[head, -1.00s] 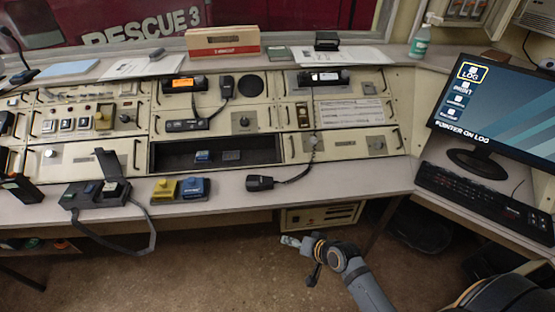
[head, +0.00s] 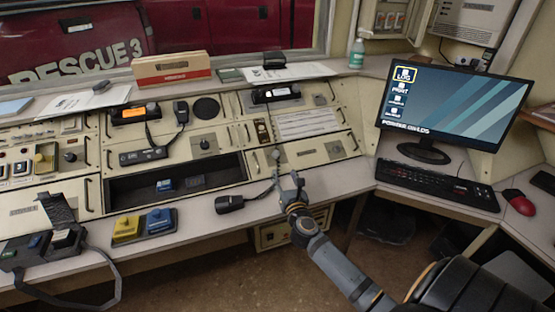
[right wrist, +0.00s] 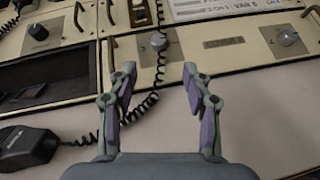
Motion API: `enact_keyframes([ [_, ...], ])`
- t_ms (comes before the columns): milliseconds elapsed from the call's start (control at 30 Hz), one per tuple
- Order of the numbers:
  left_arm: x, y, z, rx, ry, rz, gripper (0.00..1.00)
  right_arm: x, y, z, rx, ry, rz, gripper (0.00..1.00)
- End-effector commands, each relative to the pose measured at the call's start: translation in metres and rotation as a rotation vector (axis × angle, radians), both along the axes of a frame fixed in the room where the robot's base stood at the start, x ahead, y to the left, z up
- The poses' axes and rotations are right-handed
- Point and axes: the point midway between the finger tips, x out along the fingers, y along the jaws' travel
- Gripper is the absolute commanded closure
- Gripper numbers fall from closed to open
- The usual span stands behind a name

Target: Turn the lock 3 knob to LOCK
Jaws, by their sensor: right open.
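A round silver knob (right wrist: 289,38) sits on a grey plate at the right of the lower cream panel; it also shows small in the head view (head: 334,147). A dark knob (right wrist: 38,32) is on the panel to the left, seen in the head view (head: 205,144) too. Their markings are too small to read, so I cannot tell which one is lock 3. My right gripper (head: 291,182) is open and empty over the desk's front part, before the lower right panel. In the right wrist view its fingers (right wrist: 159,85) are spread, apart from both knobs. My left gripper is out of view.
A coiled cord (right wrist: 150,103) runs from the panel behind my right fingers to a black handset microphone (head: 229,203) on the desk. A yellow block (head: 126,228) and a blue block (head: 159,221) stand left of it. A monitor (head: 455,104) and keyboard (head: 436,185) are right.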

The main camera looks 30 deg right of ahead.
Motion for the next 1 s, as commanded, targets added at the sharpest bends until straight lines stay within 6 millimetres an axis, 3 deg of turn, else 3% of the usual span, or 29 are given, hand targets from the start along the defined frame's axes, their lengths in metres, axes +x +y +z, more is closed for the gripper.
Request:
enact_keyframes([
  [167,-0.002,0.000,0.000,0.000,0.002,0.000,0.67,0.012,-0.004,0.001,-0.003,-0.002,0.001,0.50],
  [600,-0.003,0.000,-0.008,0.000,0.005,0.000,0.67,0.089,-0.033,0.000,-0.006,0.000,0.003,0.50],
  [1000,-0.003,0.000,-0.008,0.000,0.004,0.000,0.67,0.098,-0.036,0.001,-0.006,0.000,0.006,0.52],
])
